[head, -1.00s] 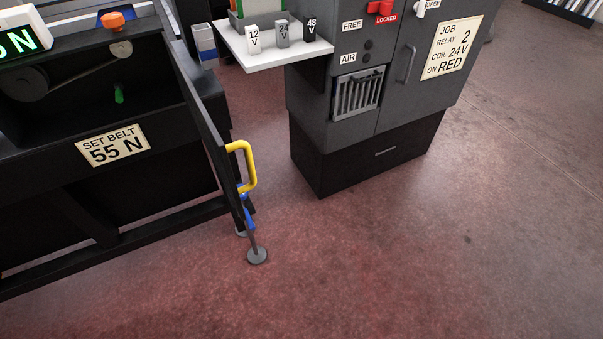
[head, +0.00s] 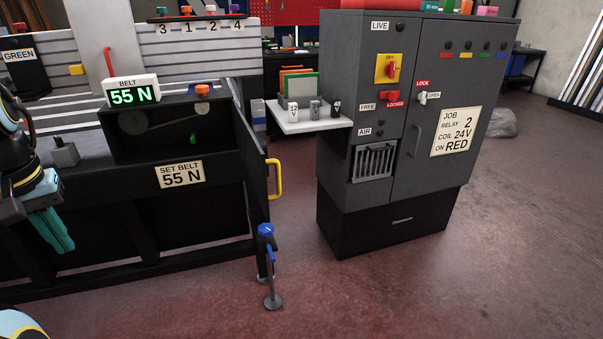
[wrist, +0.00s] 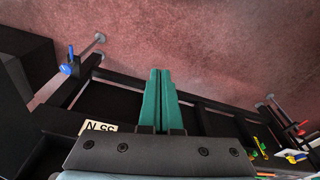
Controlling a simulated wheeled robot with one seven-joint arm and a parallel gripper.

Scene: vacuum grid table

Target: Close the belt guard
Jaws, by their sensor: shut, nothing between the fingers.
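The belt guard (head: 252,150) is a dark panel hinged at the right end of the belt bay, with a yellow handle (head: 275,179) on its outer side. It stands swung open, and the bay behind it with pulleys and a green knob (head: 193,139) is exposed. My gripper (head: 60,245) has teal fingers and is at the left edge of the head view, well to the left of the guard. In the wrist view my gripper (wrist: 160,75) has its fingers together with nothing between them, pointing over the machine frame and floor.
A belt display (head: 132,93) reads 55 N, and a sign (head: 180,174) says SET BELT 55 N. A grey cabinet (head: 380,130) with a white shelf (head: 312,126) stands to the right. Floor in front is clear.

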